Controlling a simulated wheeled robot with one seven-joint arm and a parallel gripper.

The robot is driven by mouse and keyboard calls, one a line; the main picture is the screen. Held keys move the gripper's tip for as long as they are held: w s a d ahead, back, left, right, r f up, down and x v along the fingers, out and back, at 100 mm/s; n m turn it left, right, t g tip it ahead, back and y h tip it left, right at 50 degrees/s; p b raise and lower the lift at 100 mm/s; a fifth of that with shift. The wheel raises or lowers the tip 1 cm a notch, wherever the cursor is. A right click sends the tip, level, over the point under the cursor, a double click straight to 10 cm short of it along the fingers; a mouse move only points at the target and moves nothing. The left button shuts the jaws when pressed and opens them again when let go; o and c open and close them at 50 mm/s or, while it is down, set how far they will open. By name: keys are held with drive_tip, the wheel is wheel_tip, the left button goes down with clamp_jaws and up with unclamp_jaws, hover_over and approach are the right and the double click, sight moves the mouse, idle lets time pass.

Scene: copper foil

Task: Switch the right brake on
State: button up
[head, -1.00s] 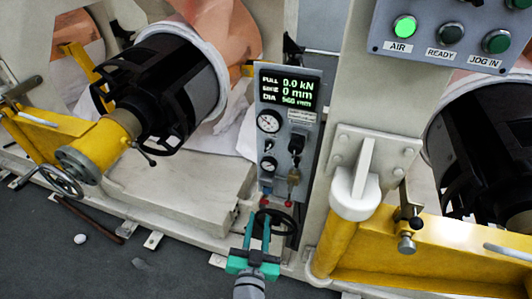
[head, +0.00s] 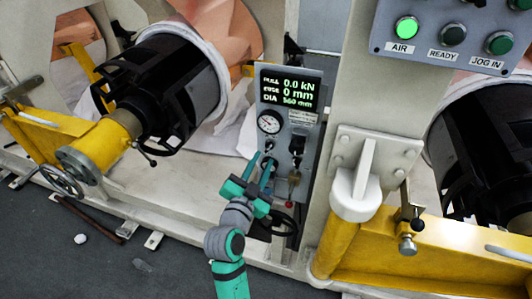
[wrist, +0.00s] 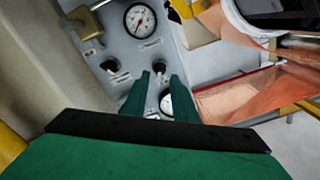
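The grey control panel (head: 283,181) stands between the two reels. It carries a lit display (head: 288,92), a round gauge (head: 270,122) and a black switch (head: 297,146) on its right side. I cannot read which control is marked as the right brake. My gripper (head: 262,168) is in front of the panel's lower left part and hides some of it. In the wrist view, the two green fingers (wrist: 160,84) are apart with nothing held. A small dark control (wrist: 158,66) shows just beyond the fingertips, and a small gauge (wrist: 166,102) shows between the fingers.
A black handwheel (head: 282,223) is below the panel, close to my wrist. A key with a tag (head: 293,178) hangs from the panel. A yellow beam (head: 430,245) and white post (head: 357,195) are at right. A button box (head: 450,37) is at upper right.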

sight(267, 151)
drive_tip(key=shift+x, duration=2.4)
clamp_jaws()
drive_tip(key=n, duration=0.6)
drive_tip(key=shift+f, duration=0.1)
drive_tip(key=n, duration=0.5)
drive_tip(key=shift+n, duration=0.4)
